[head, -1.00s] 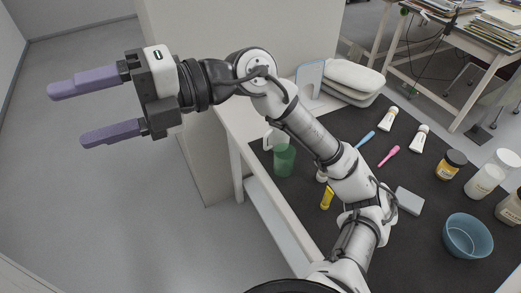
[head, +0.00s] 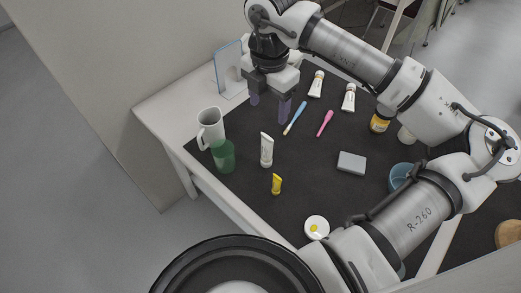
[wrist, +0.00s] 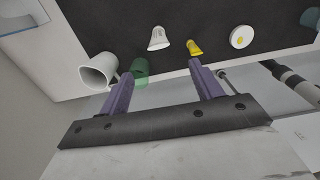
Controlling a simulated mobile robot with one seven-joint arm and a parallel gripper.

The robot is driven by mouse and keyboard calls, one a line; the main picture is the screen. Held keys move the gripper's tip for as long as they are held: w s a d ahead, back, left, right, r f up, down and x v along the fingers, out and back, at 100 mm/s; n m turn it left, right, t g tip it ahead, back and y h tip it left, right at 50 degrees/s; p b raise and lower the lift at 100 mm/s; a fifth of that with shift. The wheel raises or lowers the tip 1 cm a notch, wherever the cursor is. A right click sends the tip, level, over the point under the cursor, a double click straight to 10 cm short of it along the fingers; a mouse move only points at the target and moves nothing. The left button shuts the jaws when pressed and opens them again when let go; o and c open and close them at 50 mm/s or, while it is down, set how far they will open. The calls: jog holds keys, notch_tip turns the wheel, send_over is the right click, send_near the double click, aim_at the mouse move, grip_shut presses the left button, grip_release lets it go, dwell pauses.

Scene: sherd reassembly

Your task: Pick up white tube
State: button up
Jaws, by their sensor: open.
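A white tube (head: 266,150) stands upright on the dark mat (head: 250,195) in the head view. It also shows in the wrist view (wrist: 158,40), beyond the fingertips. My gripper (head: 270,104) points down with its two purple fingers apart and empty. It hangs above the back left part of the mat, behind the white tube in the picture. In the wrist view my gripper (wrist: 161,70) shows nothing between its fingers. Two more pale tubes, one (head: 316,84) and another (head: 348,98), lie toward the back of the mat.
A white mug (head: 210,128) and a green cup (head: 223,156) stand left of the tube. A small yellow tube (head: 277,184) stands in front of it. A blue brush (head: 295,118), pink tool (head: 325,123), grey block (head: 351,163) and blue bowl (head: 400,175) are to the right.

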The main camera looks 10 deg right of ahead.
aim_at(267, 136)
notch_tip(267, 136, down, 7)
jog(key=shift+a+f+p, duration=0.1)
jog(key=shift+f+p, duration=0.1)
jog(key=shift+p, duration=0.45)
jog(key=shift+w+f+p, duration=0.15)
jog(key=shift+f+p, duration=1)
jog(key=shift+f, duration=1.45)
jog(key=c, duration=1.1)
jog(key=shift+o, duration=0.2)
jog(key=shift+r, duration=0.1)
notch_tip(267, 136, up, 20)
jog(key=b, duration=0.4)
